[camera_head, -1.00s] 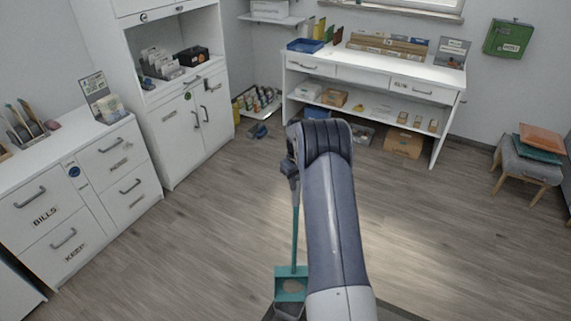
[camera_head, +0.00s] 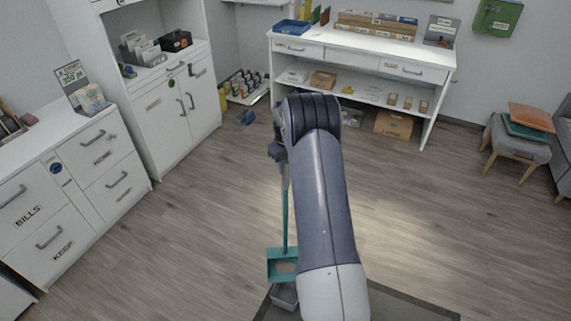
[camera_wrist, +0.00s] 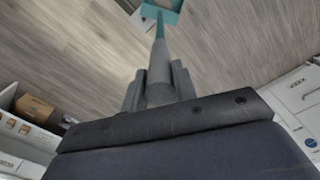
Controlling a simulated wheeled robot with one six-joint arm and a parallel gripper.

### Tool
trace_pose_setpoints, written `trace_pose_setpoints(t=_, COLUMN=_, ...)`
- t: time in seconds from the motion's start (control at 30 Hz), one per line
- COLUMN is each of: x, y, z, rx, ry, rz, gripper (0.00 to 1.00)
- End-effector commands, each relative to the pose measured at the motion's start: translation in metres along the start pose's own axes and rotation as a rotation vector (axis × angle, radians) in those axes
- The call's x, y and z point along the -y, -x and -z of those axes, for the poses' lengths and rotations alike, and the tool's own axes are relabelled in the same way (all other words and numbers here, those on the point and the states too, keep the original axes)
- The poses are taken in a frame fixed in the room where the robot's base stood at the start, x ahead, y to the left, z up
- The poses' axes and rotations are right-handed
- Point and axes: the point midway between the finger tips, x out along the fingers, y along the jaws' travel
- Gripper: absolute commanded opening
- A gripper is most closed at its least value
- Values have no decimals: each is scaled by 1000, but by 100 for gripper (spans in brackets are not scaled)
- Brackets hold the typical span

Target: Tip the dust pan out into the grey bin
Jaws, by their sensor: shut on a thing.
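The teal dust pan (camera_head: 274,257) hangs low at the end of its long teal handle (camera_head: 285,215), with a pale patch showing in it. It also shows at the top of the wrist view (camera_wrist: 168,15). My gripper (camera_head: 281,165) is shut on the upper part of the handle; in the wrist view its fingers (camera_wrist: 160,85) close around the grey grip. A small grey open-topped thing (camera_head: 285,297) shows just below the pan, partly hidden by my arm. I cannot tell whether it is the grey bin, or whether it touches the pan.
A dark mat (camera_head: 400,306) lies on the floor at the bottom. White drawers (camera_head: 95,170) stand left, a white desk (camera_head: 370,62) at the back, and a grey stool (camera_head: 515,145) at the right. The wooden floor between them is clear.

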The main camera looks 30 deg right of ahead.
Motion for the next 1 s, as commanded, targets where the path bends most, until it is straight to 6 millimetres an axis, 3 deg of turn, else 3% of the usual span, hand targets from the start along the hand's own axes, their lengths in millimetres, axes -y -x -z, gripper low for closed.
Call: trace_pose_setpoints(t=1.0, x=54, y=-30, z=-80, rx=-118, ry=1, rz=-79, gripper=0)
